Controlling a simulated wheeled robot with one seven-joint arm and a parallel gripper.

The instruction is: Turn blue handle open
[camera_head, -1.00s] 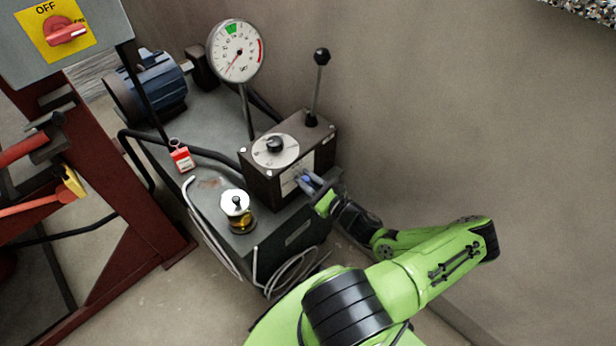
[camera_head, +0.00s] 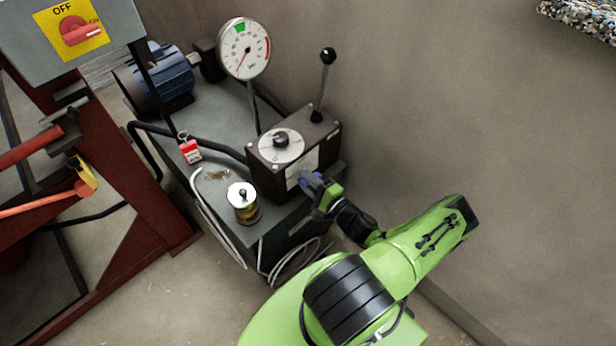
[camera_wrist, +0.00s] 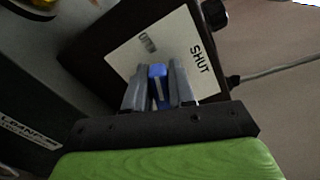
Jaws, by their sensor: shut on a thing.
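The blue handle (camera_wrist: 158,82) is on the front of a dark valve box (camera_head: 262,177), over a white plate (camera_wrist: 140,45) marked "SHUT" at one side and a blurred word, likely "OPEN", at the other. In the wrist view its white stripe runs roughly in line with my fingers. My gripper (camera_wrist: 160,88) is shut on the blue handle, with one grey finger on each side. In the head view my gripper (camera_head: 310,185) is at the box's front right face and hides most of the handle.
A round gauge (camera_head: 243,48) and a black-knobbed lever (camera_head: 327,57) rise by the box. A wall (camera_head: 450,120) bounds the right.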

